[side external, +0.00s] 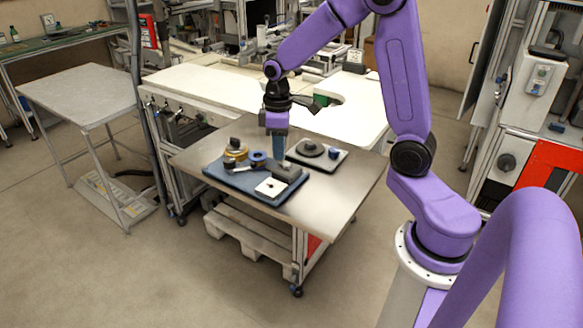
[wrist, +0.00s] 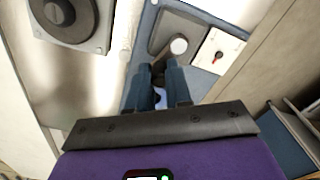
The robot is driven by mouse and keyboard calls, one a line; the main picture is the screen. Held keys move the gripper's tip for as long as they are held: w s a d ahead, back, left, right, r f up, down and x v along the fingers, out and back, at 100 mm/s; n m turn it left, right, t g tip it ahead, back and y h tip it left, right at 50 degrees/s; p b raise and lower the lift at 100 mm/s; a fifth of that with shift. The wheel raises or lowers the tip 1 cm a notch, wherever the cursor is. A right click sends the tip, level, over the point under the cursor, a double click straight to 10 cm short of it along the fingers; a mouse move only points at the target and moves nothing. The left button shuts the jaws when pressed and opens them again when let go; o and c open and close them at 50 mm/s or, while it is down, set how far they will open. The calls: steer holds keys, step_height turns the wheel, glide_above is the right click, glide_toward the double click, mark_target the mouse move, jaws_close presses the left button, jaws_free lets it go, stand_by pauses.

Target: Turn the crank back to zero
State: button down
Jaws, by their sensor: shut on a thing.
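A blue base board (side external: 228,182) lies on the steel table. It carries a grey block (side external: 289,171), which also shows in the wrist view (wrist: 172,30) with a pale round hub (wrist: 179,44). A dark crank piece (wrist: 158,68) runs from near the hub to between my fingers. My gripper (side external: 279,152) points down over the block. In the wrist view my gripper (wrist: 160,78) is shut on the crank's handle, which the fingers mostly hide. A white dial card (side external: 270,187) lies beside the block, and its small red pointer (wrist: 219,56) shows; its reading is too small to tell.
Behind the board is a dark tray (side external: 329,166) with a grey disc (side external: 311,148) and a blue knob (side external: 334,154). The steel table (side external: 333,201) is bare at front right.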

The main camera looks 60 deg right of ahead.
steer(key=shift+a, duration=0.65)
steer(key=shift+s+a, duration=0.3)
steer(key=shift+a, duration=0.35)
